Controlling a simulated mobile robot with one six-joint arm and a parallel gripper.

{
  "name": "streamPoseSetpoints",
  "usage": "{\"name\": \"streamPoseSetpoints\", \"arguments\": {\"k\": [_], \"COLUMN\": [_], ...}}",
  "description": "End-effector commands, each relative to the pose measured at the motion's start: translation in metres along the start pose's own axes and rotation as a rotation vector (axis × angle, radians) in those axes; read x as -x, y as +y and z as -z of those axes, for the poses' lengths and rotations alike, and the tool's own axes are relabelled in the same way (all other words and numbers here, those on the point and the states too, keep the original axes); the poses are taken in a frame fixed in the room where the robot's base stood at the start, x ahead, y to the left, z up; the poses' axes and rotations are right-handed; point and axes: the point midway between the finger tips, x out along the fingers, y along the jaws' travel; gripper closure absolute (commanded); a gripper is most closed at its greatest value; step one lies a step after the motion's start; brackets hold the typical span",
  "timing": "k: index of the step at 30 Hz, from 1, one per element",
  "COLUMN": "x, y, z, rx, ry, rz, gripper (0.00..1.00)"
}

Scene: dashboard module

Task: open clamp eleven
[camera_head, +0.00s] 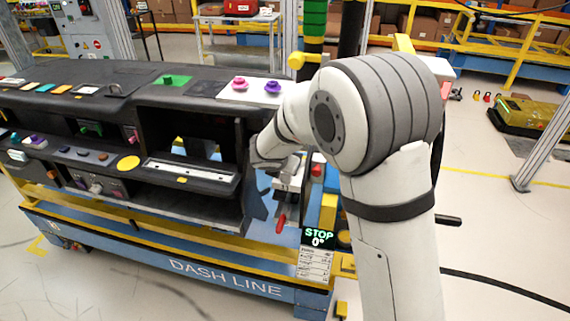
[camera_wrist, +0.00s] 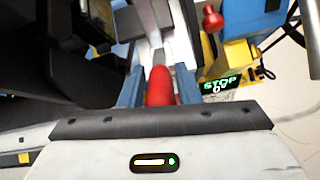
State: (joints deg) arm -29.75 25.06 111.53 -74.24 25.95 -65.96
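The clamp's red handle (camera_head: 281,223) hangs at the right end of the dashboard module, below a grey metal clamp body (camera_head: 288,178). No number is readable on it. In the wrist view the red handle (camera_wrist: 160,86) lies between the two blue fingers of my gripper (camera_wrist: 159,84). The fingers stand apart on either side of it and look open; any contact is too small to tell. In the head view my wrist hides most of the gripper. Grey metal parts (camera_wrist: 150,52) of the clamp show beyond the handle.
The dark dashboard module (camera_head: 130,165) is close on the left, on a blue cart marked DASH LINE (camera_head: 225,278). Open floor (camera_head: 500,240) lies further right.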

Motion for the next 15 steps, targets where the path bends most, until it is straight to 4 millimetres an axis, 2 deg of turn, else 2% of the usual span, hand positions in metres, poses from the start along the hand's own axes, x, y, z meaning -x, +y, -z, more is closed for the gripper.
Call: {"name": "streamPoseSetpoints", "arguments": {"k": [1,5,12,15], "x": [-0.0001,-0.0001,0.0009,0.0084], "y": [-0.0001,-0.0003,-0.0004,0.0001], "z": [-0.0001,-0.0003,-0.0008,-0.0015], "rx": [0.0,0.0,-0.001,-0.002], "ry": [0.0,0.0,-0.001,-0.003], "rz": [0.0,0.001,0.0,-0.001], "gripper": [0.66,0.56,0.56,0.56]}}
